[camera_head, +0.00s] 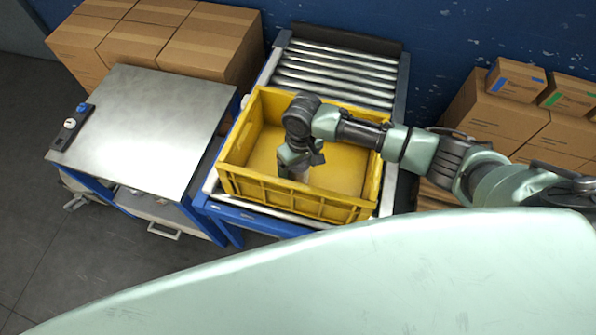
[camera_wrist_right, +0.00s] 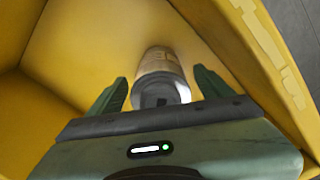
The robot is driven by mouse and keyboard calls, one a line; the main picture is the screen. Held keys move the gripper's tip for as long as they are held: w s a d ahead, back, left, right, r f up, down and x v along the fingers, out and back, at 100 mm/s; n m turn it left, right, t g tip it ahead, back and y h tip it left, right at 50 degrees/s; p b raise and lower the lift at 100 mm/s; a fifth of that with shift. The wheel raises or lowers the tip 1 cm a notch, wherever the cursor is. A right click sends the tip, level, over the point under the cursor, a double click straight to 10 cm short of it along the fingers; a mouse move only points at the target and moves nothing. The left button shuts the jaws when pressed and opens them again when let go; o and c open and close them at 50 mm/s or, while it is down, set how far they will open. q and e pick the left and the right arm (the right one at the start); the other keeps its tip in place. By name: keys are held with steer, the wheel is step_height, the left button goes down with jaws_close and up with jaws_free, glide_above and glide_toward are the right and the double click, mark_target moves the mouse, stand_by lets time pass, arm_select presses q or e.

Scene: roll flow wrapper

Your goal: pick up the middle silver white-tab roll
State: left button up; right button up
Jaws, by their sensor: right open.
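One roll (camera_wrist_right: 158,62) lies inside the yellow crate (camera_head: 290,206), close to a side wall in the right wrist view. Its body looks beige-grey, with a dark grey core and a shiny silver rim at the near end. I cannot make out a white tab. My right gripper (camera_head: 296,168) reaches down into the crate. In the right wrist view its green fingers (camera_wrist_right: 160,85) are open, one on each side of the roll's near end, with gaps visible. No other rolls show. My left gripper is not in view.
The crate walls rise around my right gripper, and the crate stands on a roller conveyor (camera_head: 335,75). A metal-topped table (camera_head: 150,125) stands to the left. Cardboard boxes (camera_head: 205,45) are stacked behind it, and more boxes (camera_head: 490,115) stand at the right. The rest of the visible crate floor is bare.

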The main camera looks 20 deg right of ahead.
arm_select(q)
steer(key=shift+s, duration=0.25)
arm_select(e)
steer(key=shift+f, duration=0.4)
steer(key=shift+r, duration=0.1)
jaws_close()
steer(key=shift+r, duration=0.1)
